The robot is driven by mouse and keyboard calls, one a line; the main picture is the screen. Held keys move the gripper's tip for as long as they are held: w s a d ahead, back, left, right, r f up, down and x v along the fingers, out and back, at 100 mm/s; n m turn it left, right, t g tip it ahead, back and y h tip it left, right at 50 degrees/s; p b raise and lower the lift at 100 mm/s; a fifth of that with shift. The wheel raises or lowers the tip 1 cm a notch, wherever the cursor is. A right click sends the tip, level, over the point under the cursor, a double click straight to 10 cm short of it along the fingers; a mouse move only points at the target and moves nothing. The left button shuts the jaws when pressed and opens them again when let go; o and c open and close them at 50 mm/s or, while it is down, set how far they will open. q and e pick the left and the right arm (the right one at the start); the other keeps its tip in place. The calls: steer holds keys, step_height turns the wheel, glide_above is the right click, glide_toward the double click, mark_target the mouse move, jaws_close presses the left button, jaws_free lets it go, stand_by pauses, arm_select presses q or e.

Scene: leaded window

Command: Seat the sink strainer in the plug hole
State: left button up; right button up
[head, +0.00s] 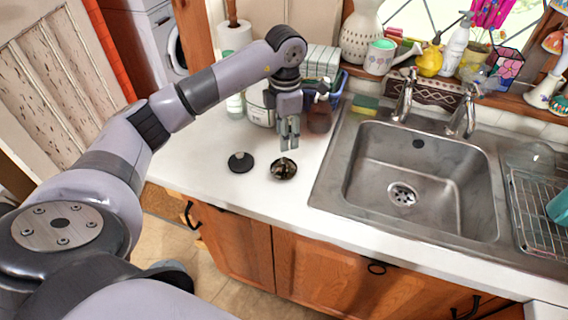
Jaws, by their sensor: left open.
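A small round metal sink strainer (283,169) with a dark rim lies on the white counter, left of the sink. My left gripper (289,147) points down just above it, its fingers apart and apparently empty; a small gap seems to lie between the fingertips and the strainer. The plug hole (402,194) is a round metal drain in the floor of the steel sink (420,208), to the right, with dark holes showing in it. My right gripper is not in view.
A black disc with a knob (240,162) lies left of the strainer. A brown bottle (320,115) and a white canister (261,115) stand behind the gripper. Taps (405,96) rise at the sink's back edge. A wire rack (540,215) is on the right. The front counter is clear.

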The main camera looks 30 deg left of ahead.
mark_target(284, 158)
arm_select(q)
step_height(284, 158, down, 4)
steer(key=shift+p, duration=0.5)
steer(key=shift+s+f, duration=0.1)
steer(key=shift+f, duration=0.2)
steer(key=f+p, duration=0.1)
steer(key=f, duration=0.2)
steer(key=f+p, duration=0.1)
steer(key=shift+s+f+p, duration=0.15)
steer(key=shift+s+p, duration=0.15)
steer(key=shift+p, duration=0.05)
steer(key=shift+w+f, duration=0.1)
steer(key=shift+f, duration=0.1)
steer(key=shift+c, duration=0.6)
jaws_close()
